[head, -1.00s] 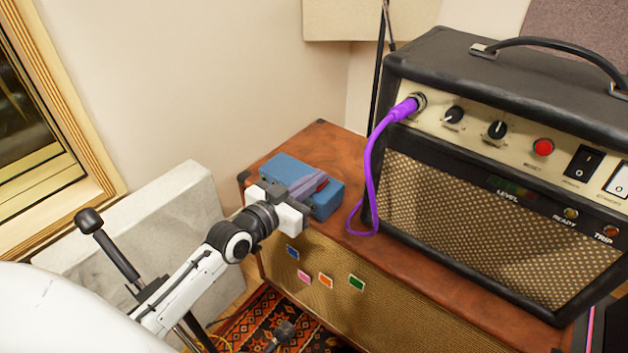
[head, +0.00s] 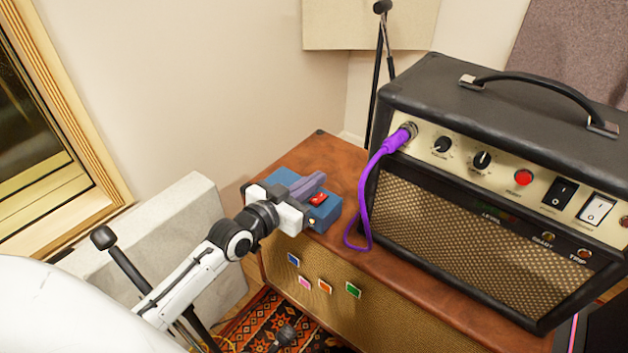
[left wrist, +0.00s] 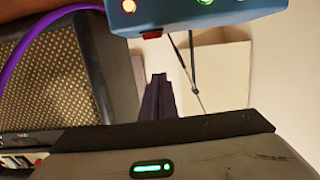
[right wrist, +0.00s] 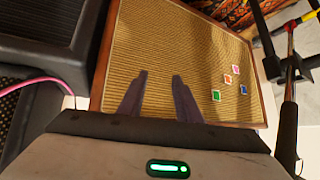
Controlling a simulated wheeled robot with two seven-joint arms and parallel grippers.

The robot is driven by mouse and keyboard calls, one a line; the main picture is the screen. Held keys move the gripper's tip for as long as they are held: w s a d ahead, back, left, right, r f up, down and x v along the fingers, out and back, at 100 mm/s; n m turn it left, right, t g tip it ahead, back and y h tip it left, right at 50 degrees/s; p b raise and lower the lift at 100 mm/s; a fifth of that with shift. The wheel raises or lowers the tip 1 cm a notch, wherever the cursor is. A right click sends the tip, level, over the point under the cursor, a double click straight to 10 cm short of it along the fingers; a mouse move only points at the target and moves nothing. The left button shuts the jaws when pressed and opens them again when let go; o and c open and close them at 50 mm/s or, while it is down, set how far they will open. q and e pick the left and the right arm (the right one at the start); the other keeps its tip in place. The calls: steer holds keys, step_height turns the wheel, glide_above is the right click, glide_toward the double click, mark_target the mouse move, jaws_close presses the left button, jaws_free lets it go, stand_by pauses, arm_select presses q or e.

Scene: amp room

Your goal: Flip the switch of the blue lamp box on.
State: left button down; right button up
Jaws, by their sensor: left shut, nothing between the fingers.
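The blue lamp box (head: 327,212) sits on the brown wooden cabinet; it also shows upside down at the top of the left wrist view (left wrist: 190,18). Its red rocker switch (head: 318,199) is on top and shows at the box edge in the left wrist view (left wrist: 151,34). I cannot tell which way the rocker is tipped. My left gripper (head: 318,180) is shut and empty, fingertips above the box, apart from the switch. My right gripper (right wrist: 160,80) is open and empty, facing the cabinet front.
The black amplifier (head: 470,190) stands on the cabinet (head: 300,150) right of the box. A purple cable (head: 366,190) hangs between them. Colored tags (head: 325,287) are on the cabinet front. A grey panel (head: 190,220) leans on the wall at left. A stand (right wrist: 290,100) is right in the right wrist view.

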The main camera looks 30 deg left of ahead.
arm_select(q)
steer(key=r+v, duration=0.1)
steer(key=v, duration=0.8)
steer(key=shift+p, duration=0.3)
arm_select(e)
steer(key=shift+s+d+f, duration=0.15)
steer(key=shift+s+d, duration=0.15)
arm_select(q)
steer(key=shift+r, duration=0.15)
arm_select(e)
steer(key=shift+a, duration=0.1)
steer(key=shift+s, duration=0.1)
